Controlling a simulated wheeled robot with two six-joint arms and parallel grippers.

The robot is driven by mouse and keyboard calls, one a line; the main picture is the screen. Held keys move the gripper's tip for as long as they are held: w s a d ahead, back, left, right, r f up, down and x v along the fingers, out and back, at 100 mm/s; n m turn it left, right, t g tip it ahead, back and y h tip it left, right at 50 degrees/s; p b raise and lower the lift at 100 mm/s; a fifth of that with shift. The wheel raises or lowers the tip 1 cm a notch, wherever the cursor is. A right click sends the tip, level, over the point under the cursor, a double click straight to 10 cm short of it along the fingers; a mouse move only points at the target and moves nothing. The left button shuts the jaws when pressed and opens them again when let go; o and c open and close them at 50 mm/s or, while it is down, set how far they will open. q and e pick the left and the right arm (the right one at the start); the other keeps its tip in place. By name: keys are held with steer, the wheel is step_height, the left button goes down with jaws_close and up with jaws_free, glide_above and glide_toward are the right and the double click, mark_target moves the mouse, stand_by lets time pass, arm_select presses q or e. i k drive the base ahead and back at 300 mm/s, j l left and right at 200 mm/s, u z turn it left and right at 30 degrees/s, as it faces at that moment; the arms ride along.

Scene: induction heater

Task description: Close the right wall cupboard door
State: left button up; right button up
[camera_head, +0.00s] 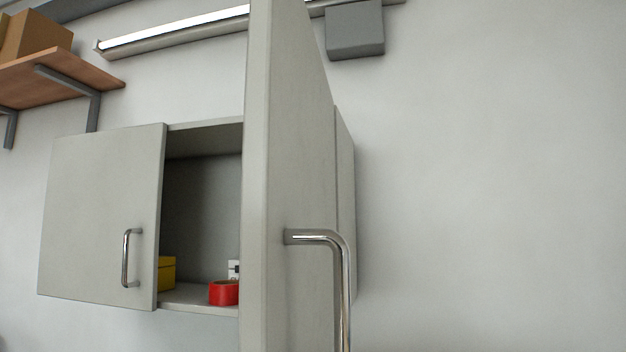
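The right wall cupboard door (290,150) stands wide open and sticks out toward me, seen nearly edge-on in the middle of the view. Its bent metal handle (343,270) is on the door's right-hand face, low and close to me. The grey wall cupboard (346,200) is behind it on the wall. The left cupboard door (100,215) looks shut and has its own metal handle (126,258). Neither of my grippers is in view.
Inside the open half are a red round item (224,293), a yellow box (166,273) and a small white item (233,269). A wooden shelf (70,75) with a cardboard box (35,35) is at upper left. The wall at right is bare.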

mark_target(295, 282)
steer(key=k+l+u, duration=0.15)
steer(key=k+u, duration=0.15)
steer(key=k, duration=0.15)
steer(key=k+u, duration=0.35)
steer(key=k+l, duration=0.05)
steer(key=k, duration=0.05)
